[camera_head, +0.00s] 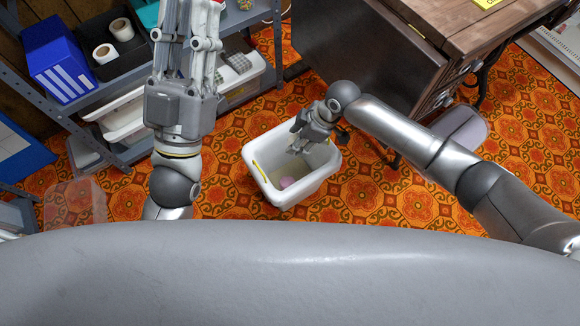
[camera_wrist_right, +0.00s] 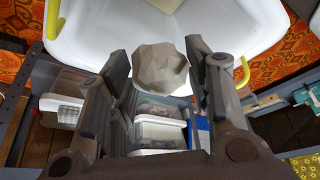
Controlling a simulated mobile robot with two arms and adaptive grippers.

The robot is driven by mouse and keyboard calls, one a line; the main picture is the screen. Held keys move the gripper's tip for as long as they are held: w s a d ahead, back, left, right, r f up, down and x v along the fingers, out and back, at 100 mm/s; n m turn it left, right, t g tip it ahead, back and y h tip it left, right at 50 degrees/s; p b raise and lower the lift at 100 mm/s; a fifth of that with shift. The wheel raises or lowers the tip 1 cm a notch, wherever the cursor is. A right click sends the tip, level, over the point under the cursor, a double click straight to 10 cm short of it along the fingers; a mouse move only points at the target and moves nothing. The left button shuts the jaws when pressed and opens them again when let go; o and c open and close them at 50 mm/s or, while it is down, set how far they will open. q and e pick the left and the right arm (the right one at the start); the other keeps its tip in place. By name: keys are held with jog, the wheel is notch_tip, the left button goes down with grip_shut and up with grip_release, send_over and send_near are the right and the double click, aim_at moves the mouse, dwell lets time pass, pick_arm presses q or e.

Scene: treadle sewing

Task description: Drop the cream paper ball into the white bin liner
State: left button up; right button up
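The white bin liner (camera_head: 262,188), an open tub with yellow handles, stands on the patterned floor. A small pink item (camera_head: 287,183) lies inside it. My right gripper (camera_head: 300,146) is over the bin's opening. In the right wrist view, the cream paper ball (camera_wrist_right: 161,69), faceted and crumpled, sits between the two fingertips of my right gripper (camera_wrist_right: 160,66), with the white bin (camera_wrist_right: 90,30) behind it. In the head view the ball is not clearly visible. My left gripper (camera_head: 188,15) points up the picture beside the shelf, its fingers apart and nothing seen between them; its tips reach the top edge.
A grey metal shelf (camera_head: 125,155) at the left holds a blue box (camera_head: 55,60), white rolls (camera_head: 121,29) and trays. A dark wooden sewing cabinet (camera_head: 370,50) stands behind the bin to the right. Patterned floor (camera_head: 225,190) is clear around the bin's left side.

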jog(key=o, duration=0.4)
notch_tip(320, 180, up, 10)
dwell(0.5)
dwell(0.3)
